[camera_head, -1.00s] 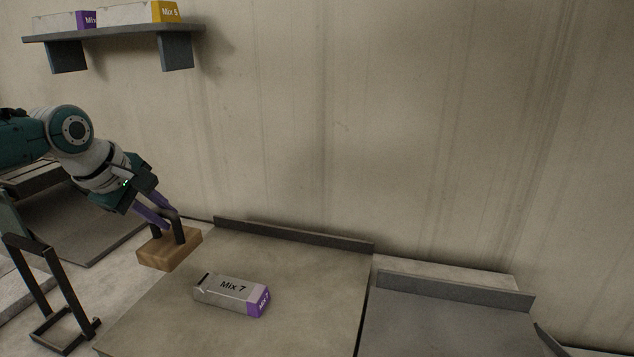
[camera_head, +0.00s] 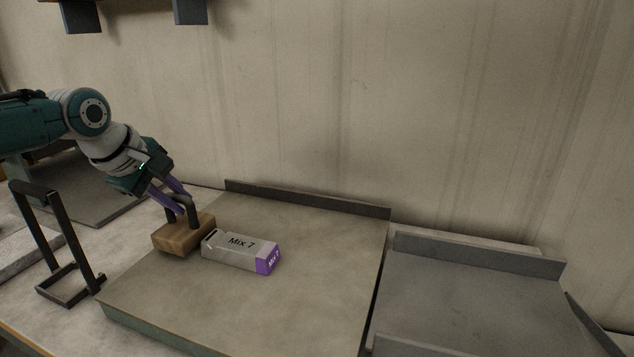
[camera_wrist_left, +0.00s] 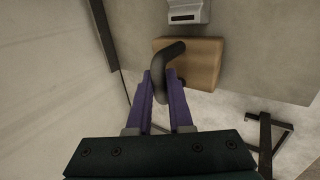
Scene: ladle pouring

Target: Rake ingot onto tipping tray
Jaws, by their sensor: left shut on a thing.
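The ingot (camera_head: 238,250) is a grey bar labelled "Mix 7" with a purple end, lying on a flat grey-brown slab (camera_head: 310,235). My left gripper (camera_head: 182,199) is shut on the dark handle of a wooden block (camera_head: 180,238). The block is at the slab's left edge, close beside the ingot's left end; I cannot tell whether they touch. The left wrist view shows the purple fingers (camera_wrist_left: 163,92) on the dark handle, the wooden block (camera_wrist_left: 205,62) and part of the ingot (camera_wrist_left: 187,10). A grey tray (camera_head: 470,295) with a raised back lip is right of the slab. My right gripper is not in view.
A dark metal frame stand (camera_head: 62,235) stands left of the slab. A low raised strip (camera_head: 305,198) runs along the slab's back edge near the wall. A narrow gap separates slab and tray. The slab right of the ingot is clear.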

